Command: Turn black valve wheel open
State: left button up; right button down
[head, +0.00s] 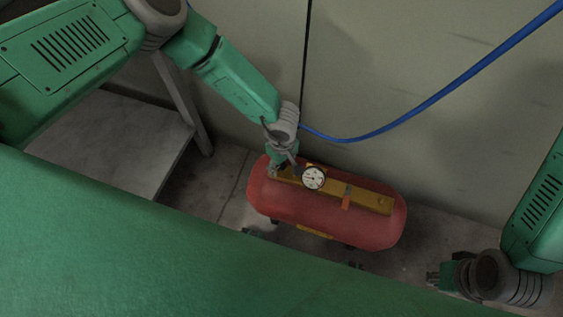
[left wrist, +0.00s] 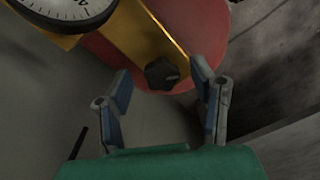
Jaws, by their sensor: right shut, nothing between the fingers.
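The black valve wheel (left wrist: 162,73) is a small lobed knob near the end of a yellow bar (left wrist: 150,38) in the left wrist view. My left gripper (left wrist: 160,82) is open, with its two fingers to either side of the knob; I cannot tell whether they touch it. In the head view my left gripper (head: 281,170) is at the left end of the red tank (head: 365,228) and hides the knob. My right gripper (head: 436,279) is shut and empty at the lower right, away from the tank.
A white dial gauge (head: 313,179) stands on the yellow bar close to my left gripper. A blue hose (head: 430,101) runs along the wall. A grey table (head: 120,140) stands at the left.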

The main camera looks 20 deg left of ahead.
aim_at(282, 165)
pick_arm(q)
notch_tip(282, 165, up, 12)
dwell(0.7)
jog(key=shift+f, duration=0.1)
dwell(0.3)
